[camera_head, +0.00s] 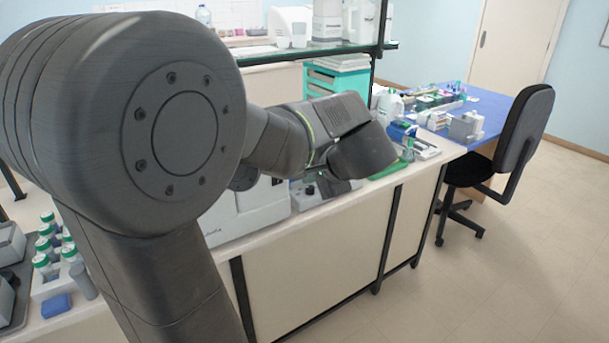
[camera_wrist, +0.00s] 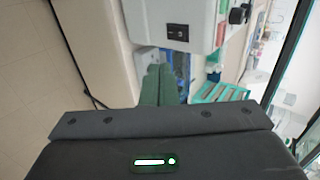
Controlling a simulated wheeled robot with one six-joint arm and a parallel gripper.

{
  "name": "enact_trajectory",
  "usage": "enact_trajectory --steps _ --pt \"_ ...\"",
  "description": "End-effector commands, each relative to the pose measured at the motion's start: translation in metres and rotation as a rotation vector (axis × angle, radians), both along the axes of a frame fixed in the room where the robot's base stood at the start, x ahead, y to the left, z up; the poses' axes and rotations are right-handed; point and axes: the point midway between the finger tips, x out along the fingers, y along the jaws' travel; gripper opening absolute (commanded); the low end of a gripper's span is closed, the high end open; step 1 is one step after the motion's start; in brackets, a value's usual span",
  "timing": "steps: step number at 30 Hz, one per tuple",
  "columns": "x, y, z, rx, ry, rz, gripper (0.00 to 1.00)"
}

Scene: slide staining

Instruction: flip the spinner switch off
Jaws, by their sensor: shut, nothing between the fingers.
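In the wrist view a white machine housing (camera_wrist: 160,12) carries a black rocker switch (camera_wrist: 177,26); I take this for the spinner, though its lid is not in view. Which way the rocker is tipped is too small to tell. My gripper (camera_wrist: 159,68) is shut and empty, its two greenish fingers side by side, with their tips a little short of the switch in the picture. In the head view a white machine (camera_head: 255,212) stands on the bench, partly hidden by my arm. My gripper's body (camera_head: 352,150) is over the bench there, and its fingertips are hidden.
A blue table (camera_head: 490,108) with lab items and a black chair (camera_head: 525,130) stand at the right. A glass shelf (camera_head: 300,52) runs above the bench. A teal drawer unit (camera_head: 340,82) is behind my gripper. Green-capped bottles (camera_head: 42,262) stand at the left.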

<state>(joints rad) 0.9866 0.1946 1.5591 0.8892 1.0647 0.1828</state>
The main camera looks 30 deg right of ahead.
Motion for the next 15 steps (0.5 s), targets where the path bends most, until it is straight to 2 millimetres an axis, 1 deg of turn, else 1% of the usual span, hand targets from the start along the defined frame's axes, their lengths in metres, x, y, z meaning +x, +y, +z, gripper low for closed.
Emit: enact_trajectory --steps 11,15 --pt "0.002 0.000 -0.001 0.001 0.000 0.001 0.00" --pt "0.013 0.002 -0.010 0.002 0.001 0.003 0.00"
